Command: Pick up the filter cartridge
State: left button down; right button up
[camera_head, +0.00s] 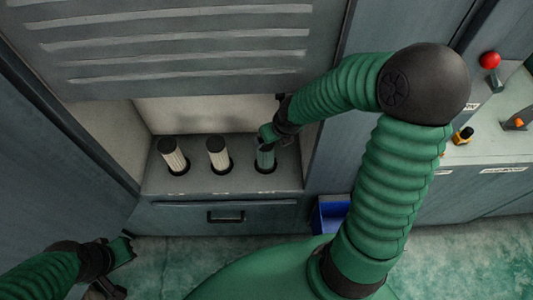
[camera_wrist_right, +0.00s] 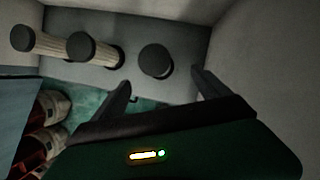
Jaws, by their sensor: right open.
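Two pale ribbed filter cartridges with black caps, a left one (camera_head: 173,156) and a middle one (camera_head: 218,155), stand in round holes in a grey shelf. At the right hole stands a darker, greenish ribbed cartridge (camera_head: 265,157), its top partly hidden by my right gripper (camera_head: 266,136). In the right wrist view its round black top (camera_wrist_right: 156,60) lies ahead of my right gripper (camera_wrist_right: 162,88), between the two spread fingers. The gripper is open, and I see no contact. My left gripper (camera_head: 122,250) is low at the left, away from the cartridges; its opening is unclear.
The shelf (camera_head: 155,184) sits in a cabinet recess with side walls and a louvred panel (camera_head: 180,45) overhead. A drawer with a handle (camera_head: 225,217) is below. A blue bin (camera_head: 333,212) stands at lower right, and a red button (camera_head: 490,60) is at far right.

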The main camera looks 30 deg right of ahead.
aim_at(267, 147)
jog(key=f+b, duration=0.1)
jog(key=w+f+b, duration=0.1)
jog(key=f, duration=0.1)
jog(key=a+f+b, duration=0.1)
jog(key=f, duration=0.1)
jog(key=shift+w+f, duration=0.15)
jog(key=shift+w, duration=0.1)
jog(key=b+x, duration=0.2)
jog(key=x, duration=0.3)
jog(key=w+b+x, duration=0.1)
jog(key=b+x, duration=0.2)
jog(key=x, duration=0.1)
jog(key=shift+w+f, duration=0.1)
jog(key=shift+w, duration=0.1)
jog(key=shift+s+d, duration=0.1)
jog(key=shift+c, duration=1)
jog(key=shift+d, duration=0.3)
jog(key=c, duration=0.5)
jog(key=shift+c, duration=1.2)
jog(key=shift+a, duration=0.25)
jog(key=c, duration=0.8)
pick_arm(q)
jog(key=s+x, duration=0.2)
jog(key=x, duration=0.7)
jog(key=shift+a+f, duration=0.45)
jog(key=shift+f, duration=0.2)
pick_arm(e)
jog(key=shift+c, duration=0.2)
